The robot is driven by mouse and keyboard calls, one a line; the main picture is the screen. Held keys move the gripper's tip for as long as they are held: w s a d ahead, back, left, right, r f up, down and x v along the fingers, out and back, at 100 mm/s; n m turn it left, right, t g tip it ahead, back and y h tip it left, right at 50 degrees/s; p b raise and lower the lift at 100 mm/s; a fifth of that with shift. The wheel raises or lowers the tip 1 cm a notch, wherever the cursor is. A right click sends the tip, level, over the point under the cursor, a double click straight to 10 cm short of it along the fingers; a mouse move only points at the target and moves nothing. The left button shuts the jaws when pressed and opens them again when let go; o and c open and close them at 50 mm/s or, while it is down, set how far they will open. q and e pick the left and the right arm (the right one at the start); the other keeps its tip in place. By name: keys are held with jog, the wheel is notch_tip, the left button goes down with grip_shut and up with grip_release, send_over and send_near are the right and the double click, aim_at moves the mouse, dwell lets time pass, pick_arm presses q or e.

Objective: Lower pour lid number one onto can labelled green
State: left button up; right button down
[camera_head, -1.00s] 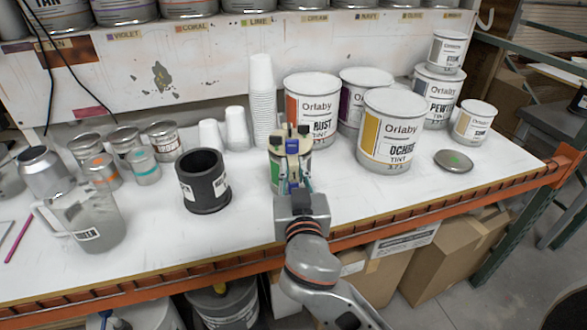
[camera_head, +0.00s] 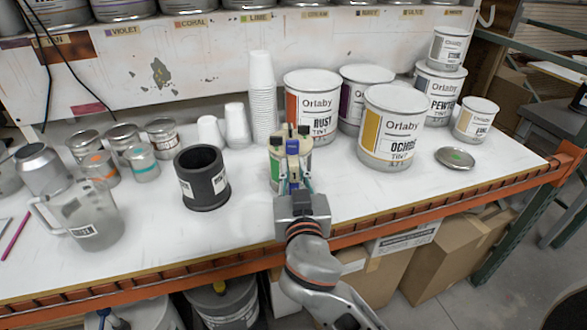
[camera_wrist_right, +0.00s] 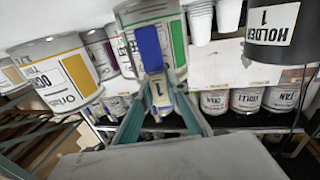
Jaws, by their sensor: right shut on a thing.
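My right gripper (camera_head: 291,183) is shut on the pour lid (camera_head: 292,137), a cream piece with dark knobs and a blue part. In the right wrist view the gripper (camera_wrist_right: 160,108) grips a part marked 1, beside the blue piece (camera_wrist_right: 149,48). The can labelled green (camera_head: 274,172) stands upright on the table, partly hidden by the gripper and lid. Its green label (camera_wrist_right: 178,42) shows in the wrist view. The lid is at the can's top; I cannot tell whether it is fully seated. My left gripper is not in view.
Rust (camera_head: 312,103) and ochre (camera_head: 391,128) cans stand behind and right of the green can. A black holder (camera_head: 203,180) stands to the left, paper cups (camera_head: 262,100) behind. A metal lid with a green dot (camera_head: 455,158) lies at right.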

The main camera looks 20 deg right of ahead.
jog(key=c, duration=1.9)
grip_release()
